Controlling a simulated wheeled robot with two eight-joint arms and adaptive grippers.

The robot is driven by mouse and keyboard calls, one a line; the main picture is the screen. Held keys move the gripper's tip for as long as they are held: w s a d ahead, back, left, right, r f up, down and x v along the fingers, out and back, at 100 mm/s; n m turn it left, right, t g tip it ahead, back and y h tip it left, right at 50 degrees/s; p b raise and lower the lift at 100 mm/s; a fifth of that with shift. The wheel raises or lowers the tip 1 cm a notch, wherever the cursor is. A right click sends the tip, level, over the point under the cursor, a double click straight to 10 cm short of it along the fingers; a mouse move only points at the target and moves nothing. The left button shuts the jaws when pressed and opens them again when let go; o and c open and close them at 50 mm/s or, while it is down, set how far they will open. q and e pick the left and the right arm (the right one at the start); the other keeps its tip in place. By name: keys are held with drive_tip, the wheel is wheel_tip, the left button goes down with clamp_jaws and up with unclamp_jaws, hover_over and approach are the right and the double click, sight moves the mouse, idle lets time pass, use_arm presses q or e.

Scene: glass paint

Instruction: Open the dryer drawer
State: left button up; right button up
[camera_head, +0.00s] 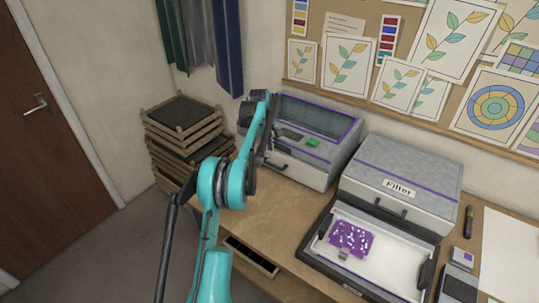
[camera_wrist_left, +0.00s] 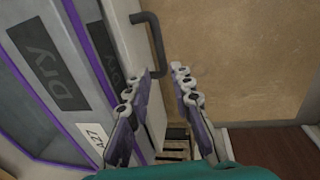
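The dryer (camera_head: 345,147) is a grey box with purple trim on the table in the head view. Its drawer front (camera_head: 297,172) appears flush with the body. The wrist view shows "Dry" labels on the dryer (camera_wrist_left: 38,65) and a dark bar handle (camera_wrist_left: 150,38) on the drawer front. My left gripper (camera_wrist_left: 162,78) is open and empty, its two fingers apart near the handle's lower end. The handle's end shows between the fingertips; I cannot tell whether they touch it. In the head view my left arm hides part of the dryer's left side. My right gripper is not in view.
A box labelled Filter (camera_head: 404,172) stands right of the dryer, its white tray (camera_head: 392,262) pulled out with a purple patterned piece (camera_head: 350,238) in it. Stacked wooden frames (camera_head: 180,125) stand left of the table. The wooden tabletop (camera_head: 285,208) before the dryer is clear.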

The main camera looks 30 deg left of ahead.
sight(270, 164)
use_arm(q)
drive_tip(key=f, duration=0.2)
drive_tip(key=w+f+b, duration=0.1)
drive_tip(key=f, duration=0.2)
drive_tip(key=f+b, duration=0.1)
drive_tip(key=f, duration=0.1)
drive_tip(key=shift+w+d+f, duration=0.1)
drive_tip(key=shift+w+f, duration=0.05)
drive_tip(key=shift+f, duration=0.15)
clamp_jaws()
